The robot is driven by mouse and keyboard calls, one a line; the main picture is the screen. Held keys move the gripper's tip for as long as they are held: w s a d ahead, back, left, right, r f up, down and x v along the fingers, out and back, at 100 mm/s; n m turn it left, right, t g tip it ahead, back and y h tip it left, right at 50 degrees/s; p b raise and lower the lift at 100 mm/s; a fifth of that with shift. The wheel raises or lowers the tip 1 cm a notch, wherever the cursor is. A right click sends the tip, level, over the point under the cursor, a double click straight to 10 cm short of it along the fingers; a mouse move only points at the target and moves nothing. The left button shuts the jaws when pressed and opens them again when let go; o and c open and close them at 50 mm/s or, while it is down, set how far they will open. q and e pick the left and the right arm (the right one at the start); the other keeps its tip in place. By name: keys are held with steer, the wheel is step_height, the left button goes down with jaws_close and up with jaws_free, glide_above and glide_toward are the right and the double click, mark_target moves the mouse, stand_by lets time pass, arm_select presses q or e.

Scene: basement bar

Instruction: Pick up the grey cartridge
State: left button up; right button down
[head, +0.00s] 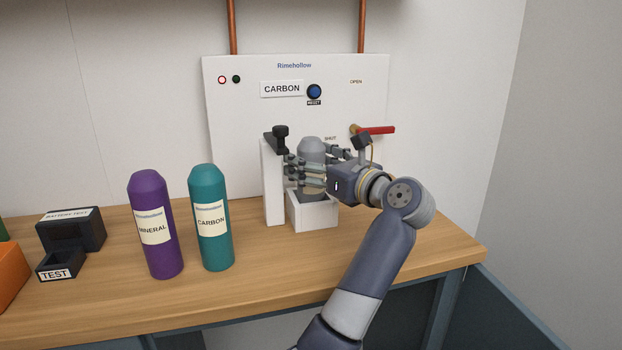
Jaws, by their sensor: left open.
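The grey cartridge (312,146) stands upright in a white holder (314,213) in front of the wall panel. Its rounded top shows above my fingers, and its middle is partly hidden behind them. My left gripper (322,167) is at the cartridge, with its open fingers on both sides of the upper body. I cannot tell whether the fingers touch it. My right gripper is not in view.
A white post with a black clamp (280,138) stands just left of the cartridge. A red-handled valve (375,130) is behind my wrist. Teal CARBON (211,240) and purple MINERAL (157,255) cartridges stand left, beside a dark battery test box (88,231).

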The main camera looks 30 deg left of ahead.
arm_select(q)
steer(key=shift+a, duration=0.2)
steer(key=c, duration=1.4)
steer(key=shift+d, duration=0.1)
steer(key=shift+r, duration=0.2)
